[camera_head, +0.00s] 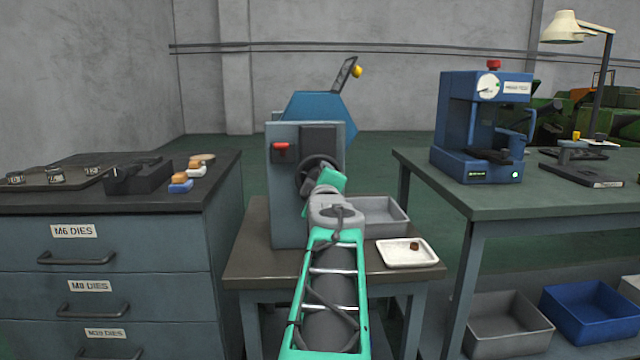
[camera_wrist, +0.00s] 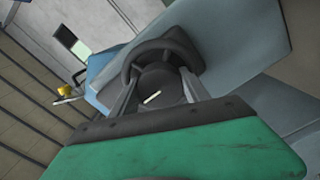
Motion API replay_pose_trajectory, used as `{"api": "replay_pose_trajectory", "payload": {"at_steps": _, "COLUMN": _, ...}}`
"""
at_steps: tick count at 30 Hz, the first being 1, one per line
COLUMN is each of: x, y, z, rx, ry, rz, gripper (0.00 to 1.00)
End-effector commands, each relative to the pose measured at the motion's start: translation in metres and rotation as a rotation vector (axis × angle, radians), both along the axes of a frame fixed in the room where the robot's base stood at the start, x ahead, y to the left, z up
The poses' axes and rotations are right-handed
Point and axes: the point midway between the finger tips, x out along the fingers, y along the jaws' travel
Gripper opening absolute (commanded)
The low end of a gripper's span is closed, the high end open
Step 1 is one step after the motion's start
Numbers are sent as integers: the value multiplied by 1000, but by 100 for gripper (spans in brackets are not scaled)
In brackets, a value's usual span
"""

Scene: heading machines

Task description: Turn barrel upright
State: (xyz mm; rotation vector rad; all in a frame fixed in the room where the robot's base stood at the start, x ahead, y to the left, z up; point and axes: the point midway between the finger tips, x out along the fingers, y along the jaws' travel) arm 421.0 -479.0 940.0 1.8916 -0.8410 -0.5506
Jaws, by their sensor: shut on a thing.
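The barrel (camera_wrist: 155,78) is a dark round part inside a black ring on the front of a blue-grey machine, with a short white line on its face. That line is tilted in the wrist view. In the head view the black ring (camera_head: 306,172) shows at the machine's front, partly hidden by my arm. My gripper (camera_wrist: 160,92) has its two grey fingers on either side of the barrel and is shut on it. The fingertips' contact is hard to make out against the dark part. In the head view the fingertips are hidden behind my wrist.
The machine (camera_head: 290,215) stands on a small table (camera_head: 250,265) with a grey bin (camera_head: 395,215) and a white tray (camera_head: 393,258) holding a small brown piece. A die cabinet (camera_head: 150,240) is at left. A bench (camera_head: 490,205) with a blue press (camera_head: 452,120) is at right.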

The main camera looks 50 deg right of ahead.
Motion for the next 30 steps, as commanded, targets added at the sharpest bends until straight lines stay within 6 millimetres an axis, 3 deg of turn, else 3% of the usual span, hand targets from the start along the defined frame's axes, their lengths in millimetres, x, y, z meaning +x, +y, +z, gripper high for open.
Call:
{"api": "replay_pose_trajectory", "payload": {"at_steps": 8, "x": 1, "y": 1, "z": 2, "rx": -2, "ry": -1, "rz": 2, "gripper": 13}}
{"api": "replay_pose_trajectory", "payload": {"at_steps": 9, "x": 1, "y": 1, "z": 2, "rx": -2, "ry": -3, "rz": 2, "gripper": 57}}
{"api": "replay_pose_trajectory", "payload": {"at_steps": 16, "x": 0, "y": 0, "z": 1, "rx": -1, "ry": -2, "rz": 1, "gripper": 76}}
{"api": "replay_pose_trajectory", "payload": {"at_steps": 25, "x": -3, "y": 4, "z": 1, "rx": 0, "ry": -1, "rz": 0, "gripper": 76}}
{"api": "replay_pose_trajectory", "payload": {"at_steps": 30, "x": -23, "y": 27, "z": 5, "rx": -3, "ry": -4, "rz": 0, "gripper": 76}}
